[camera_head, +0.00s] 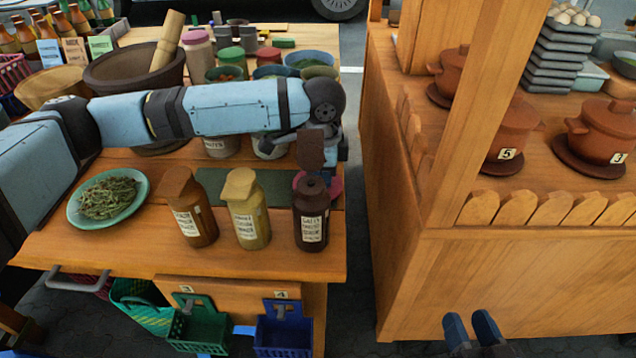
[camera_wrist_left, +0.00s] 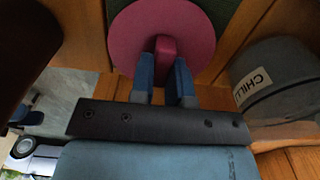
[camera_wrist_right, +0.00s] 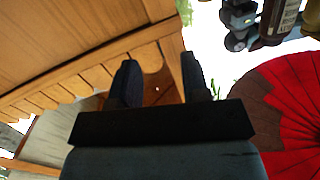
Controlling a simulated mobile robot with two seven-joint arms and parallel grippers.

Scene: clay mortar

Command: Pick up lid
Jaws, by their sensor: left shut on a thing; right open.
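A round pink lid (camera_wrist_left: 125,40) shows in the left wrist view, with its raised knob (camera_wrist_left: 166,46) between the fingers of my left gripper (camera_wrist_left: 165,75). The gripper is shut on the knob. In the head view a sliver of the pink lid (camera_head: 336,186) shows beside the dark brown bottle, and my left wrist hides most of the fingers. Whether the lid touches the surface below cannot be told. My right gripper (camera_head: 473,326) is open and empty, low in front of the wooden cart; it also shows in the right wrist view (camera_wrist_right: 160,80).
A brown bottle (camera_head: 188,215), a yellow bottle (camera_head: 247,212) and a dark brown bottle (camera_head: 311,219) stand along the table's front. A plate of herbs (camera_head: 75,213) is at left, a mortar (camera_head: 118,75) behind my arm. A grey chilli pot (camera_wrist_left: 280,85) is close to the left gripper.

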